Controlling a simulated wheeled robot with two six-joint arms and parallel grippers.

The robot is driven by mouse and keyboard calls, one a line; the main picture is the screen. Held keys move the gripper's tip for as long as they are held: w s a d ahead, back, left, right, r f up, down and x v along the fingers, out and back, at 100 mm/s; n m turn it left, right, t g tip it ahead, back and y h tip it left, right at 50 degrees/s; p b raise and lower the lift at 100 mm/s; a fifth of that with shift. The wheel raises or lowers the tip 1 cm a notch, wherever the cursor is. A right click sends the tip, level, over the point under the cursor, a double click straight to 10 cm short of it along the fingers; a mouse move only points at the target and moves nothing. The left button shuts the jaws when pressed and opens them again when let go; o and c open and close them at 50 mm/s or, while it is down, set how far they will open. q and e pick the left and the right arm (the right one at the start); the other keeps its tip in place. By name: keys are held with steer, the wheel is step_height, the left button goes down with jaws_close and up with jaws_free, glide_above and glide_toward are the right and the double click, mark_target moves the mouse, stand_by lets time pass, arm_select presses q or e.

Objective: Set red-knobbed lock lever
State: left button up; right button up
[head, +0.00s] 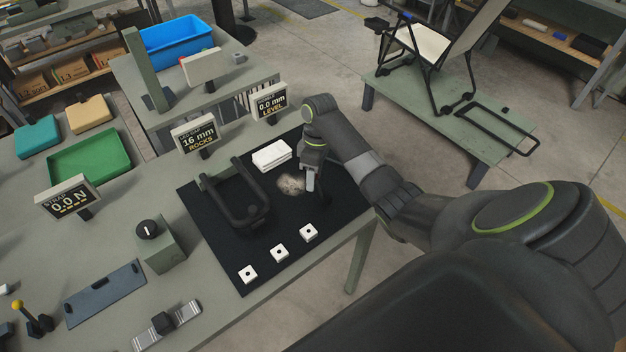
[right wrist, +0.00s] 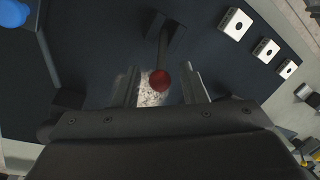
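The red knob (right wrist: 160,80) shows in the right wrist view at the end of a dark lever (right wrist: 172,42). My right gripper (right wrist: 160,90) is open, with one finger on each side of the knob in that view. The knob looks closer to the right-hand finger; I cannot tell whether they touch. In the head view my right gripper (head: 317,186) points down over the black mat (head: 212,213), right of a black frame (head: 238,196). The red knob is hidden there. My left gripper is not in view.
Several white blocks with holes (head: 279,251) line the mat's front. A pale speckled patch (head: 291,184) lies beside the gripper, near a white stack (head: 272,155). Displays reading 16 mm (head: 196,134) and 0.0 mm (head: 269,103) stand behind. A folding lounger (head: 432,55) stands at the back right.

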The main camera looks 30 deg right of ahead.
steer(key=shift+c, duration=0.5)
jaws_close()
